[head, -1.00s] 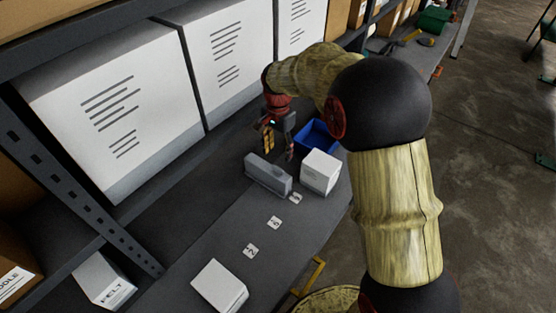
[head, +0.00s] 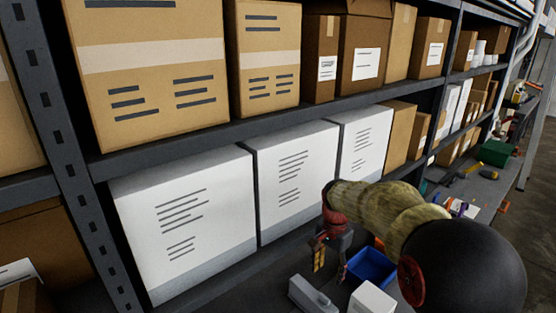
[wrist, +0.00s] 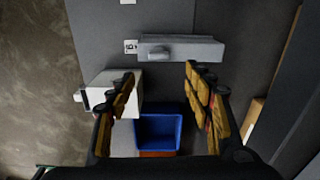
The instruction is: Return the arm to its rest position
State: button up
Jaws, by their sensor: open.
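My gripper (head: 331,262) hangs fingers-down over the shelf surface in the head view, near the blue bin. In the wrist view my gripper (wrist: 160,88) has its two fingers wide apart with nothing held between them. The blue bin (wrist: 159,117) shows between and below the fingers there, and it is also in the head view (head: 372,263). A grey metal piece (wrist: 192,50) lies beyond the fingertips; in the head view it (head: 311,296) is at the bottom edge. My arm reaches in from the lower right of the head view.
A white box (wrist: 124,97) stands beside the blue bin, partly behind a finger. Large white cartons (head: 187,222) line the back of the shelf. Brown cartons (head: 150,70) fill the shelf above. A green bin (head: 496,152) and tools lie farther along. Open floor is at the right.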

jog(key=s+r+n+t+b, duration=0.1)
jog(key=s+n+b, duration=0.4)
jog(key=s, duration=1)
jog(key=s+r+n+t+b, duration=0.1)
jog(key=s+n+t+b, duration=0.3)
jog(key=s, duration=1.1)
jog(key=shift+r+n+t+b, duration=0.3)
jog(key=shift+n+b, duration=0.3)
jog(key=shift+b, duration=0.2)
jog(key=shift+s+d, duration=0.1)
